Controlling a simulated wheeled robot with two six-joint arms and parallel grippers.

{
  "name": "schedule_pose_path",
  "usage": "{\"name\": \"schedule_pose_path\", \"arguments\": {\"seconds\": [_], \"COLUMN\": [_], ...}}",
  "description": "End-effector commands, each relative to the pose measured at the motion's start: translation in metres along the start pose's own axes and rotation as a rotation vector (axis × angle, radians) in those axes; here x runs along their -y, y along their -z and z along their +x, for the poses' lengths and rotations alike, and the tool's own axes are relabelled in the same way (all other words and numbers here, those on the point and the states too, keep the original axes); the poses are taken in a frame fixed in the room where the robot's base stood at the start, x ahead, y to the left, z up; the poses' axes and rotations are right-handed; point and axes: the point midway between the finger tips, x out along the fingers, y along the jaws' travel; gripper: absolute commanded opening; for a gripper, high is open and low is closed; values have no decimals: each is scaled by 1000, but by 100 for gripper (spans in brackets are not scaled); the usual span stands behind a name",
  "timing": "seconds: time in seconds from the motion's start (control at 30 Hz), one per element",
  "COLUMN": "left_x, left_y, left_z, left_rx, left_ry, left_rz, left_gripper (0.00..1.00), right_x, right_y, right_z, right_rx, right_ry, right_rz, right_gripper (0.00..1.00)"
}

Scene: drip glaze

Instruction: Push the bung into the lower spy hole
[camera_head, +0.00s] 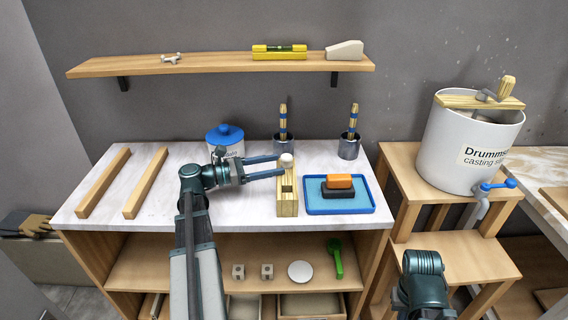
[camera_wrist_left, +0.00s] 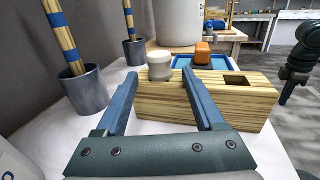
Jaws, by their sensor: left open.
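A pale rounded bung (camera_head: 286,159) sits at the far end of a wooden block (camera_head: 288,208) on the white tabletop. In the left wrist view the bung shows between and beyond the fingertips. No spy hole can be made out. My right gripper's fingers do not show.
A blue tray (camera_head: 366,208) with an orange-and-dark block lies right of the wooden block. Two metal cups (camera_head: 348,148) with brushes and a blue-lidded jar (camera_head: 225,148) stand behind. Two wooden bars (camera_head: 146,184) lie left. A white drum (camera_head: 452,150) stands right.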

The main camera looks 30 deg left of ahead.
Motion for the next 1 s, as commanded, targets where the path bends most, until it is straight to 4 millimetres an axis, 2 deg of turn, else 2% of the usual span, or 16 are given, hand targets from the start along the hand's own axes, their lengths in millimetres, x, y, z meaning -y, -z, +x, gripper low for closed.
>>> {"name": "schedule_pose_path", "arguments": {"seconds": [0.03,0.2,0.4,0.6,1.0], "left_x": [-1,-1,-1,0,0], "left_y": [0,0,0,0,0], "left_z": [-14,-50,-80,-94,-95], "left_rx": [0,0,0,0,0], "left_ry": [-5,-4,-2,-1,0], "left_rz": [0,0,0,0,0], "left_gripper": [70,70,70,70,70], "right_x": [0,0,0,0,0], "right_y": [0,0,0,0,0], "right_z": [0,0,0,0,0], "right_rx": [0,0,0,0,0], "right_ry": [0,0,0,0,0], "right_rz": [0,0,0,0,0], "right_gripper": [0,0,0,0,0]}}
